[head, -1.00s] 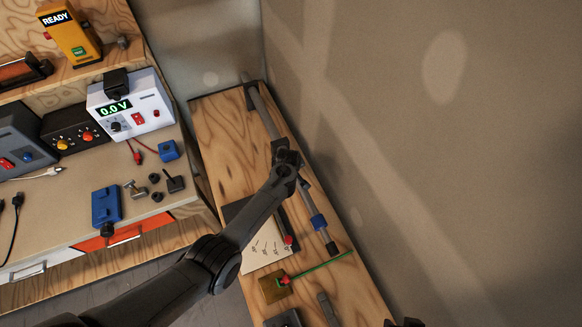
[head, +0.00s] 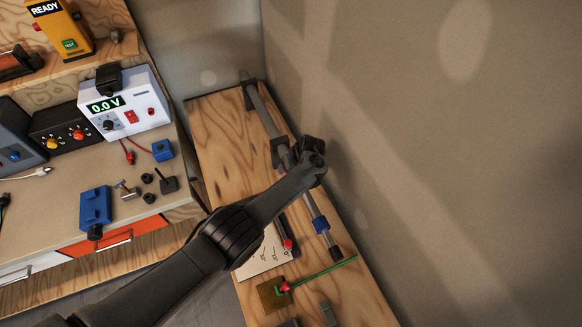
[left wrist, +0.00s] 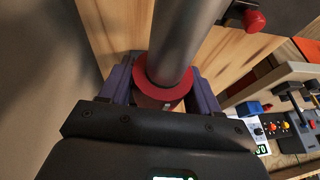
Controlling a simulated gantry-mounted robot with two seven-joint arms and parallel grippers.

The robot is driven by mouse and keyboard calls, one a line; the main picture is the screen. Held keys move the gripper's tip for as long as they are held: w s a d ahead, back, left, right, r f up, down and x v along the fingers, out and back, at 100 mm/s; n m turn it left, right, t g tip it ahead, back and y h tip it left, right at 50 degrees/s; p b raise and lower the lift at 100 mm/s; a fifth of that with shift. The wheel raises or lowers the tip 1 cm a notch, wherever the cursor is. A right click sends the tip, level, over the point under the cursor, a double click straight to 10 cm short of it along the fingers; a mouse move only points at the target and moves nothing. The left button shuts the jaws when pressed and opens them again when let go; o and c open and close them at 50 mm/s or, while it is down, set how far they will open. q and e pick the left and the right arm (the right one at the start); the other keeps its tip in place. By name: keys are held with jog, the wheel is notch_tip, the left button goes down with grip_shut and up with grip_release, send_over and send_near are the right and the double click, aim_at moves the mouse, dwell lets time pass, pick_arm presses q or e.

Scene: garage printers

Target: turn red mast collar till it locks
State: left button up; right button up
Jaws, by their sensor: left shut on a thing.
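The grey mast (head: 262,108) lies along the wooden bench by the wall. The red mast collar (left wrist: 150,84) sits around the mast in the left wrist view; in the head view my gripper hides it. My left gripper (left wrist: 163,84) is shut on the collar, one finger on each side of it. In the head view my left gripper (head: 306,156) is at the middle of the mast, its arm coming from the lower left. Any lock mark on the collar cannot be made out. My right gripper is not in view.
A blue collar (head: 321,224) sits lower on the mast. A marked sheet (head: 262,257), a red-tipped dark bar (head: 288,243) and a brass plate (head: 270,296) with a green rod lie nearby. The wall (head: 420,150) is close on the right. Bare wood (head: 225,130) is left of the mast.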

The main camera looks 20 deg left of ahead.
pick_arm(q)
jog(key=shift+s+f, duration=0.1)
jog(key=shift+f, duration=0.1)
jog(key=o, duration=0.9)
jog(key=shift+o, duration=0.2)
jog(key=shift+r, duration=0.1)
jog(key=shift+d+r+p, duration=0.15)
jog(key=shift+r+p, duration=0.2)
jog(key=shift+r, duration=0.2)
jog(key=p+v, duration=0.4)
jog(key=v, duration=0.4)
jog(key=shift+d+r, duration=0.15)
jog(key=shift+r, duration=0.1)
jog(key=shift+s+d+r, duration=0.15)
jog(key=shift+d+r, duration=0.05)
jog(key=shift+r, duration=0.25)
jog(key=shift+r, duration=0.1)
